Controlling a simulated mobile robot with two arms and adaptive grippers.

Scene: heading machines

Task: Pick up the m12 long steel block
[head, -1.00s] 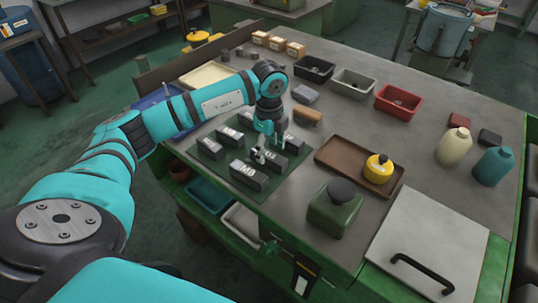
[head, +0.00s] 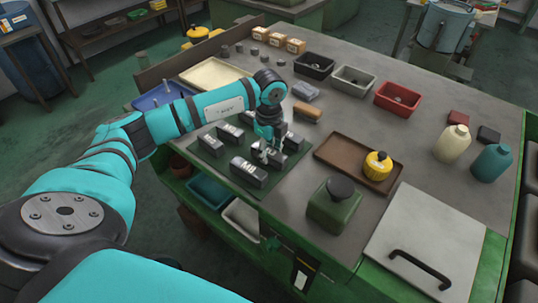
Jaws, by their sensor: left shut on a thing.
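Several dark steel blocks with white labels lie on a dark green mat (head: 205,160) on the workbench. The front block (head: 249,173) shows a large label; two more lie to the left (head: 210,146) and behind (head: 230,133), and one lies to the right (head: 294,142). The labels are too small to read surely, so I cannot tell which is the m12 long one. My left gripper (head: 268,154) points down over the mat, shut on the steel block (head: 275,159) beneath it. The fingers partly hide that block. I cannot tell whether it is clear of the mat. My right gripper is out of view.
A brown tray (head: 330,148) with a yellow round container (head: 378,166) lies right of the mat. A green canister (head: 334,208) stands in front. Black (head: 314,66), grey (head: 352,80) and red (head: 397,99) bins stand farther back. A brown-handled brush (head: 307,111) lies just behind the mat.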

